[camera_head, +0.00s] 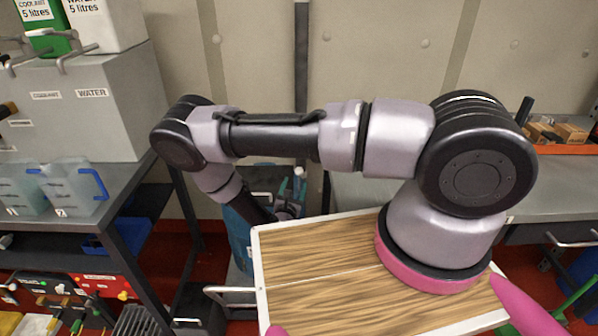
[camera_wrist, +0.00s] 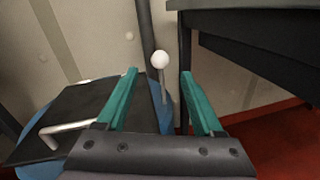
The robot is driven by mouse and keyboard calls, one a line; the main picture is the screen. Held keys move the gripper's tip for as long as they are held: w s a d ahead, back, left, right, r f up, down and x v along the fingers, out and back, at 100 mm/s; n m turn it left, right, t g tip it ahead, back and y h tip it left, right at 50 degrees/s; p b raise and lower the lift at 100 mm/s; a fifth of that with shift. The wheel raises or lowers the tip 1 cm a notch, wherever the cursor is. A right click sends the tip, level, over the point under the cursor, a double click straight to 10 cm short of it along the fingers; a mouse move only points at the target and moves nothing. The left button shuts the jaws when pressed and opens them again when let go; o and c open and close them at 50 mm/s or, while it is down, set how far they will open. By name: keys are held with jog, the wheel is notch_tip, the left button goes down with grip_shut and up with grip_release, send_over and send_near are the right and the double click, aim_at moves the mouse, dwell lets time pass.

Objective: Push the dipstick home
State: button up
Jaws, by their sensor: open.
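The dipstick is a thin grey rod with a white ball knob (camera_wrist: 160,60). In the wrist view it stands upright, with its knob in the gap between my fingertips. The knob also shows in the head view (camera_head: 299,171), just above the fingertips. My gripper (camera_wrist: 159,75), with its green fingers, is open and holds nothing. It also shows in the head view (camera_head: 292,186), low behind my wooden-topped base. I cannot tell how far the knob is from the fingers. The rod's lower end is hidden behind my gripper.
A blue machine (camera_head: 238,238) with a dark top stands around the dipstick; a bar handle (camera_wrist: 68,128) lies at its left. A dark bench (camera_wrist: 255,22) overhangs at right. A pipe (camera_head: 301,70) runs up the wall behind. A shelf with jugs (camera_head: 75,189) stands left.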

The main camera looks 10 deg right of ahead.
aim_at(299, 174)
jog(key=x, duration=0.9)
grip_shut()
jog(key=shift+s, duration=0.1)
dwell(1.1)
